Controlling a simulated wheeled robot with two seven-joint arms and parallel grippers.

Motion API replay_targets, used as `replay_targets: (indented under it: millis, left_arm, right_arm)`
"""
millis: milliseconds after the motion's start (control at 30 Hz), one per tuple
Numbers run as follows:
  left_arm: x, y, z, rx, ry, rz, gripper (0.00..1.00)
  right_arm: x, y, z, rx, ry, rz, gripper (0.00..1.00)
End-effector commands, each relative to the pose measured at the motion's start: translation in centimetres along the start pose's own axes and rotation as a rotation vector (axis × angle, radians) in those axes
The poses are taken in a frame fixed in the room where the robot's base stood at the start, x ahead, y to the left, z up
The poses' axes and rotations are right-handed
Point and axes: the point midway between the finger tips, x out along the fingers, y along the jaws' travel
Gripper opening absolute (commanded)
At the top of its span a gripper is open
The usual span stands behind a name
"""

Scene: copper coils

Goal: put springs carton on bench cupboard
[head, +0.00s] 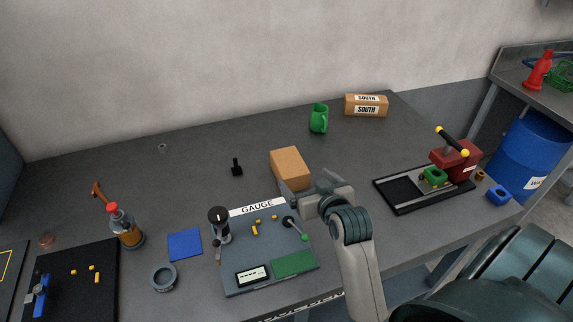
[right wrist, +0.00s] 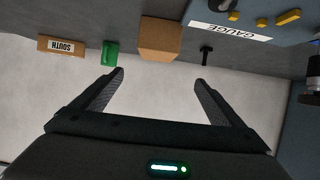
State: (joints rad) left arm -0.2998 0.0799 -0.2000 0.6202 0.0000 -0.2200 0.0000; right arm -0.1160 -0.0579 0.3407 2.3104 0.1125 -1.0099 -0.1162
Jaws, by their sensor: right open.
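A plain brown carton (head: 290,168) sits on the grey bench behind the gauge board; no label shows on its visible faces, so I cannot tell if it is the springs carton. It also shows in the right wrist view (right wrist: 160,38), beyond the fingertips. A second carton (head: 366,105), marked SOUTH, lies at the back near the wall. My right gripper (head: 325,187) is just right of the plain carton in the head view; in the wrist view its jaws (right wrist: 160,78) are open and empty. My left gripper is out of view. No cupboard is clearly identifiable.
The gauge board (head: 240,268) lies in front of the plain carton. A red press (head: 455,160) on a black tray stands right. The back left bench is mostly clear.

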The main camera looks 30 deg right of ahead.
Motion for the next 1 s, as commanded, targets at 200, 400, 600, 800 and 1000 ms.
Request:
replay_targets:
  millis: [200,400,600,800,1000]
  left_arm:
    - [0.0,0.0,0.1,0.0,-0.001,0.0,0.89]
    - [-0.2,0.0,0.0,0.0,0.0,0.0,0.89]
    - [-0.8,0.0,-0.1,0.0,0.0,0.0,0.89]
    - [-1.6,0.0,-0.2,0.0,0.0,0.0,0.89]
    - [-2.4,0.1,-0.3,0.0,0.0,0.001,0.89]
  right_arm:
    - [0.0,0.0,0.0,0.0,0.0,0.0,0.92]
    - [0.5,0.0,0.0,0.0,-0.001,0.0,0.92]
    - [2.6,0.0,-0.1,0.0,-0.001,0.0,0.92]
    - [5.8,0.0,-0.2,0.001,-0.001,0.0,0.92]
    - [8.8,0.0,-0.2,0.001,-0.001,0.0,0.92]
